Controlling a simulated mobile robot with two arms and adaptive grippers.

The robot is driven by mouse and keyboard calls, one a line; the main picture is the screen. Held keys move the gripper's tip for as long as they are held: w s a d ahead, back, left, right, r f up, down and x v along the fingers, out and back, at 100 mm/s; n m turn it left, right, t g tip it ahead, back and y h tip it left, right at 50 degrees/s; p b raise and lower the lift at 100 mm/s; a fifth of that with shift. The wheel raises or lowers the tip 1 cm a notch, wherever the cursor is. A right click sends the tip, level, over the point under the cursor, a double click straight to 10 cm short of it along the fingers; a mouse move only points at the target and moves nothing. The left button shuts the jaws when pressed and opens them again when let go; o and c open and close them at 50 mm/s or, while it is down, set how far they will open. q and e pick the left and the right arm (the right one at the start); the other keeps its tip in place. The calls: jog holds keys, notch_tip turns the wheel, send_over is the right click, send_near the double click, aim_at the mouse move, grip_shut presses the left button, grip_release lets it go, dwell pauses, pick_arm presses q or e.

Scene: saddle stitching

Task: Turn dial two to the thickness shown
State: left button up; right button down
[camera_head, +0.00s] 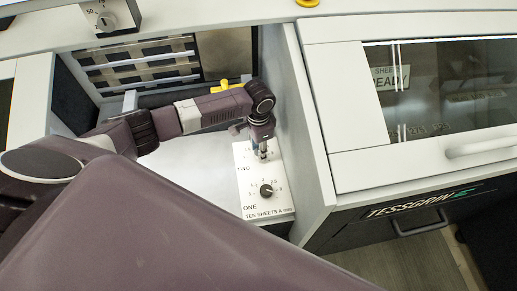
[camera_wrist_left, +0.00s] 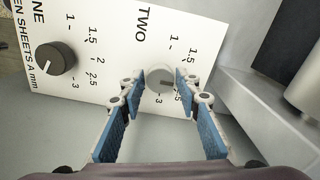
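Dial two (camera_wrist_left: 160,78) is a light grey round knob on the white panel (camera_wrist_left: 115,20), beside the printed word TWO. A small dark mark shows at its right side, toward the partly covered numbers. My left gripper (camera_wrist_left: 160,82) has its blue-padded fingers on either side of the dial, with narrow gaps showing; I cannot tell whether they touch it. In the head view my left gripper (camera_head: 262,150) points down over the panel's upper part and hides most of dial two. The panel's scale runs from 1 to 3. My right gripper is not in view.
Dial one (camera_wrist_left: 55,58) is a black knob beside dial two; it also shows in the head view (camera_head: 266,190). A grey wall (camera_head: 297,130) stands close on the panel's right. A yellow part (camera_head: 226,86) is behind my left forearm. Another knob (camera_head: 106,22) sits at top left.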

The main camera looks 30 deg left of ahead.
pick_arm(q)
jog(key=c, duration=0.7)
